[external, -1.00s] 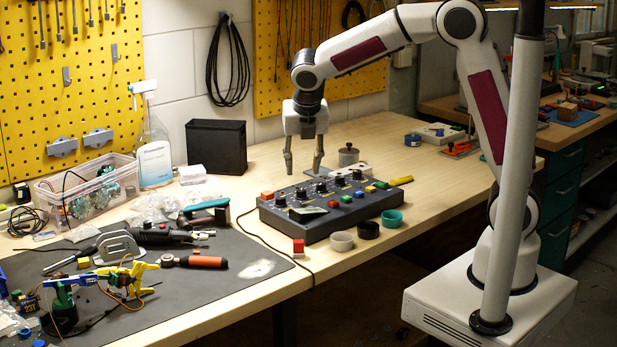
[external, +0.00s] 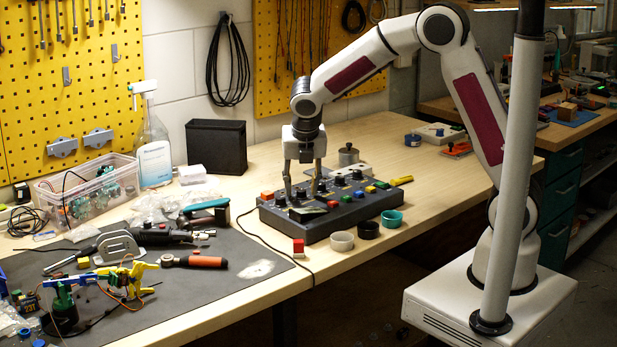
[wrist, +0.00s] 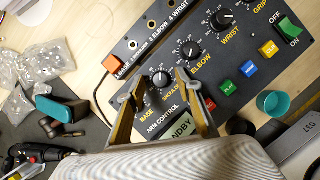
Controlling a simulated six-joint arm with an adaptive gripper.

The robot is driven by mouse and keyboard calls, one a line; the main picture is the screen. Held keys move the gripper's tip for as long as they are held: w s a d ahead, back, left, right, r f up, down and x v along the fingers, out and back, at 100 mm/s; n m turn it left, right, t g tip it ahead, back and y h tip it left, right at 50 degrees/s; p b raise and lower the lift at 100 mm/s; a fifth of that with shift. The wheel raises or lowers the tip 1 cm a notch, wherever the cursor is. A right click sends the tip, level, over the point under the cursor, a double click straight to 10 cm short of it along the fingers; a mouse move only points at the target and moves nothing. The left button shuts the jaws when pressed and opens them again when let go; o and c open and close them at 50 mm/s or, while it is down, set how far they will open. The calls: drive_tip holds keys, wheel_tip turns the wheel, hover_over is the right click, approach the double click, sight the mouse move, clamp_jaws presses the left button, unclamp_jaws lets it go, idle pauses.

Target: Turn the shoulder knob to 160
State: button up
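The black shoulder knob (wrist: 161,78) has a pointer mark and sits on the dark arm control panel (wrist: 232,58) in the wrist view. The panel is the grey-black box (external: 333,222) on the bench in the external view. My gripper (external: 303,195) is open and low over the panel's left part. In the wrist view my gripper (wrist: 158,84) has one finger on each side of the shoulder knob, with gaps visible; I cannot tell whether either finger touches it. The base knob is mostly hidden behind the left finger. The pointer's exact reading is too small to tell.
The elbow knob (wrist: 190,50) and wrist knob (wrist: 222,20) stand right of the shoulder knob. A small display (wrist: 180,128) is partly hidden by the right finger. Several coloured buttons line the panel. Three small cups, including a teal one (external: 392,218), stand in front.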

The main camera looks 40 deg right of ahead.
drive_tip(key=shift+w+f, duration=0.1)
drive_tip(key=shift+f, duration=0.15)
clamp_jaws()
drive_tip(key=shift+f+m+g+h, duration=0.1)
drive_tip(key=shift+m+g+h, duration=0.2)
drive_tip(key=shift+m, duration=0.8)
drive_tip(key=shift+m+g+h, duration=0.2)
drive_tip(key=shift+m+g, duration=0.2)
drive_tip(key=shift+m, duration=0.7)
